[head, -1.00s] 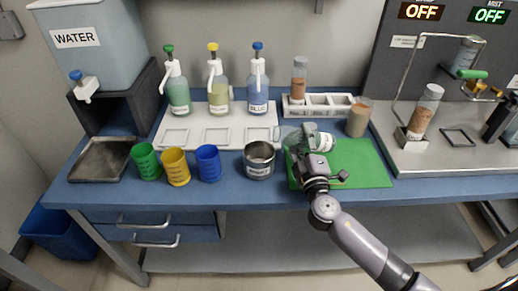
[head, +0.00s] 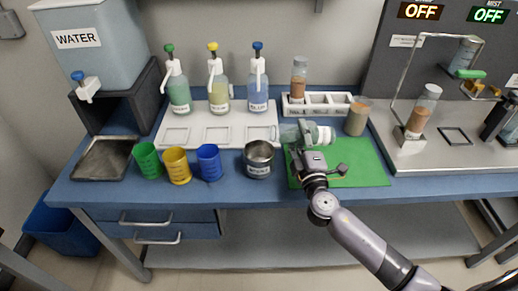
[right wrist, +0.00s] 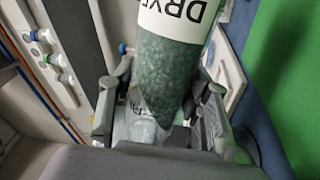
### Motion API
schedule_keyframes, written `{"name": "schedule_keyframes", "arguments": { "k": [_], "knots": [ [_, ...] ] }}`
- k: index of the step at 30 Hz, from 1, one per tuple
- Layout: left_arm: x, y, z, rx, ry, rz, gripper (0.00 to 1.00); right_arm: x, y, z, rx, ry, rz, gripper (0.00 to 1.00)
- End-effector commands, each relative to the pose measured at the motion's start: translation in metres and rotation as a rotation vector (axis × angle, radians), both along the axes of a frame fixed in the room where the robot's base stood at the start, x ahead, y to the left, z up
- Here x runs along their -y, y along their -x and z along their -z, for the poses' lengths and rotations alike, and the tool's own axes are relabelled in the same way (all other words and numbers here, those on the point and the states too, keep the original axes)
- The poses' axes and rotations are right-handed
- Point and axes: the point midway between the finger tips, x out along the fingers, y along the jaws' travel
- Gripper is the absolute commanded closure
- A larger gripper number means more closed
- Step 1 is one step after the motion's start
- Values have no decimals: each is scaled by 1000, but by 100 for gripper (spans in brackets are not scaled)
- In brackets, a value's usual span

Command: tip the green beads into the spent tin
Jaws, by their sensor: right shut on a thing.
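My right gripper (head: 306,156) is shut on a clear jar (head: 308,133) above the green mat. The jar lies nearly level, its clear end to the left and a white part at its right end. In the right wrist view the jar sits between the fingers, with green beads (right wrist: 172,72) inside and a white label reading "DRY". The spent tin (head: 258,168), a metal can with a white label, stands upright left of the gripper, apart from the jar. Its inside looks dark; I cannot tell its contents. My left gripper is not in view.
Green, yellow and blue cups (head: 209,162) stand left of the tin. Pump bottles (head: 259,85) stand on a white tray behind. A jar of tan material (head: 357,117) stands close behind right of the gripper, near a white rack (head: 318,108). The green mat (head: 360,165) is clear on its right.

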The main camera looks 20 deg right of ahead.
Motion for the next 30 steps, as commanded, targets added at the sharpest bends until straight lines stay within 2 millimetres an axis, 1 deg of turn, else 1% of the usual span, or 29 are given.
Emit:
{"name": "schedule_keyframes", "arguments": {
  "k": [1, 13, 30],
  "knots": [
    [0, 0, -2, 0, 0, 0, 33, -1, 0, -3, 2, 6, -1, 95],
    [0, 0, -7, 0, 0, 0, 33, -5, -1, -8, -4, 61, 0, 95],
    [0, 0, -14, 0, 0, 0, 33, -5, -1, -15, -13, 138, 1, 95]
  ]
}}
